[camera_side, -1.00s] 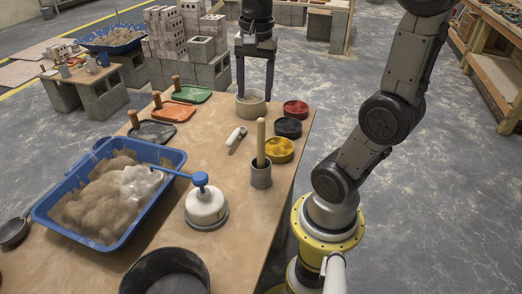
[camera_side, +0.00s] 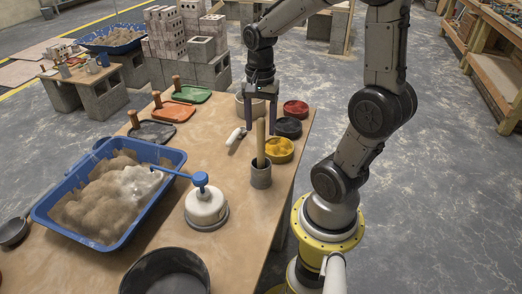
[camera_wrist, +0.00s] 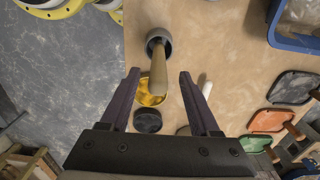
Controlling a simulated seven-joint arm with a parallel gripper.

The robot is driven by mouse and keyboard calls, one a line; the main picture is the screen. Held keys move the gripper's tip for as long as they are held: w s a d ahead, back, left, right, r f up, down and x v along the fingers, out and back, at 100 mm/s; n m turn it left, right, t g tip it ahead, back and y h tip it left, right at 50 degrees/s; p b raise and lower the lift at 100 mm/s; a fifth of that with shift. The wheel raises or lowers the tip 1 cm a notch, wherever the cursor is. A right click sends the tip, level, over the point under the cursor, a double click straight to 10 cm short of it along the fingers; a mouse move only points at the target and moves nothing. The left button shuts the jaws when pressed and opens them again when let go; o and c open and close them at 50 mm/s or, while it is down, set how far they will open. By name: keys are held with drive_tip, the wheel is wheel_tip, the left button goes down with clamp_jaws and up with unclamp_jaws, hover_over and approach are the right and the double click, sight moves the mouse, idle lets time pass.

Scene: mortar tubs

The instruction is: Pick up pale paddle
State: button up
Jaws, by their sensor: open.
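The pale paddle (camera_side: 261,143) stands upright in a small grey cup (camera_side: 261,175) near the table's right edge. Its pale shaft (camera_wrist: 158,72) also shows in the wrist view, rising out of the cup (camera_wrist: 158,41). My gripper (camera_side: 262,126) is open and points down by the upper end of the paddle. In the wrist view the shaft appears between the two open fingers (camera_wrist: 159,74), with gaps on both sides. I cannot tell the exact depth of the fingers beside it. The paddle's lower end is hidden in the cup.
Close by are a yellow tub (camera_side: 279,150), a black tub (camera_side: 288,127), a red tub (camera_side: 296,107), and a small white object (camera_side: 236,137). A white container with a blue handle (camera_side: 206,208) and a blue tray of sand (camera_side: 130,230) stand nearer and left.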

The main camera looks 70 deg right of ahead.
sight(261, 152)
wheel_tip(261, 152, down, 4)
drive_tip(key=shift+s+a+f, duration=0.1)
clamp_jaws()
idle(0.4)
